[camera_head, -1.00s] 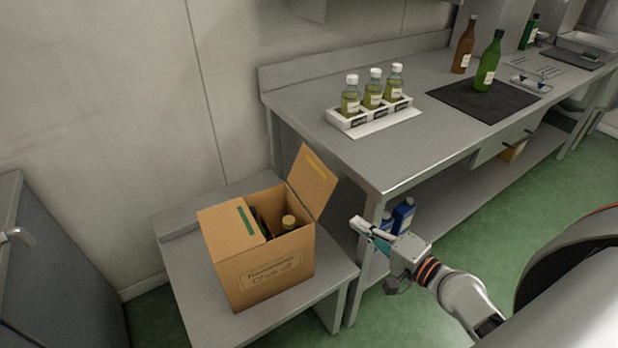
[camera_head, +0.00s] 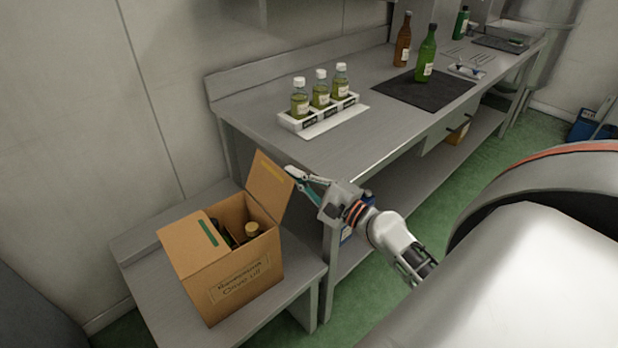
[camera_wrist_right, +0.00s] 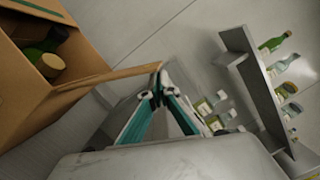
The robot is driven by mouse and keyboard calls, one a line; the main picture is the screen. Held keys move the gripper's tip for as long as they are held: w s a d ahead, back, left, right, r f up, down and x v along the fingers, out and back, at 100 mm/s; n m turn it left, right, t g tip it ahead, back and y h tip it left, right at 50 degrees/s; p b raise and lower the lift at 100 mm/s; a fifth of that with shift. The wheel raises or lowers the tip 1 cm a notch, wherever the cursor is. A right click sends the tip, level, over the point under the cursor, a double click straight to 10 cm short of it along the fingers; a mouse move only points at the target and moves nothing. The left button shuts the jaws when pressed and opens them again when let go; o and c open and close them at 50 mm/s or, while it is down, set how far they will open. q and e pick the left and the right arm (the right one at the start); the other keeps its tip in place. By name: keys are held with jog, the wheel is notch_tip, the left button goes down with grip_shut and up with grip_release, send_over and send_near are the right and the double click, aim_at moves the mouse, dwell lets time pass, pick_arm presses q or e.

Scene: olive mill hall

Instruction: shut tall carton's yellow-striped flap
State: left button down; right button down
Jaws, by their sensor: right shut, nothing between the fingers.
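The tall carton (camera_head: 232,278) stands on the low steel table, with bottles (camera_head: 246,232) inside it. Its yellow-striped flap (camera_head: 267,187) stands up and open on the right side, leaning outward. The green-striped flap (camera_head: 192,240) lies shut over the left part of the opening. My right gripper (camera_head: 291,172) is shut and empty, its tips right beside the outer side of the yellow-striped flap. In the right wrist view the flap (camera_wrist_right: 115,76) shows edge-on and the fingertips (camera_wrist_right: 160,76) are at its end; I cannot tell whether they touch. My left gripper is not in view.
The steel workbench (camera_head: 345,150) rises right behind my right gripper. The low table (camera_head: 152,275) has bare room left of the carton. A wall stands behind.

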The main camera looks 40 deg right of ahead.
jog(key=shift+x, duration=1)
